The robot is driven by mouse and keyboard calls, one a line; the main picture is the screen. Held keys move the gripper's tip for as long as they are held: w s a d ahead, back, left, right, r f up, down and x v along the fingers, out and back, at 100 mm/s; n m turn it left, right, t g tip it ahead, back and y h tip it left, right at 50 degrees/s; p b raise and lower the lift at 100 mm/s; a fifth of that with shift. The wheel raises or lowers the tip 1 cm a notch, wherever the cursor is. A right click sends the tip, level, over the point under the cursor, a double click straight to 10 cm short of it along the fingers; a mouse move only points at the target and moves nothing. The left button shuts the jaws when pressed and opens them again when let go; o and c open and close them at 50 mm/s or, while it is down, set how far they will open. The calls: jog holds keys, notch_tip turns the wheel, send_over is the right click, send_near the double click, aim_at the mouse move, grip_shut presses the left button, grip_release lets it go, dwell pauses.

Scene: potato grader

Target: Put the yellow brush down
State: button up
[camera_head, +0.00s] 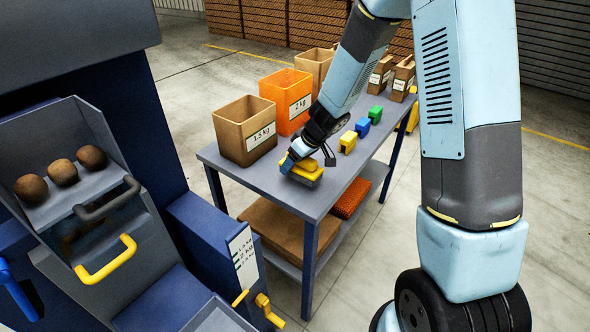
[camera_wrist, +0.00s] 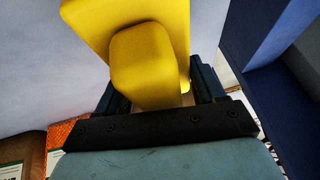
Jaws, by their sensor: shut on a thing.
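The yellow brush (camera_head: 303,167) is at the near end of the grey table (camera_head: 232,168), with its grey underside at the tabletop. I cannot tell whether it rests on the top or hangs just above it. My gripper (camera_head: 292,160) is shut on the brush, reaching it from above. In the wrist view the yellow brush (camera_wrist: 145,65) fills the upper middle, its handle between the two dark fingers of my gripper (camera_wrist: 158,95). The fingertips are partly hidden behind the handle.
A brown 1.5 kg box (camera_head: 235,135) and an orange 2 kg box (camera_head: 278,103) stand behind the brush. The blue grader (camera_head: 215,240) with several potatoes stands left.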

jog(key=shift+f, duration=1.3)
jog(key=o, duration=1.1)
jog(key=shift+d+r, duration=0.1)
jog(key=shift+r, duration=0.05)
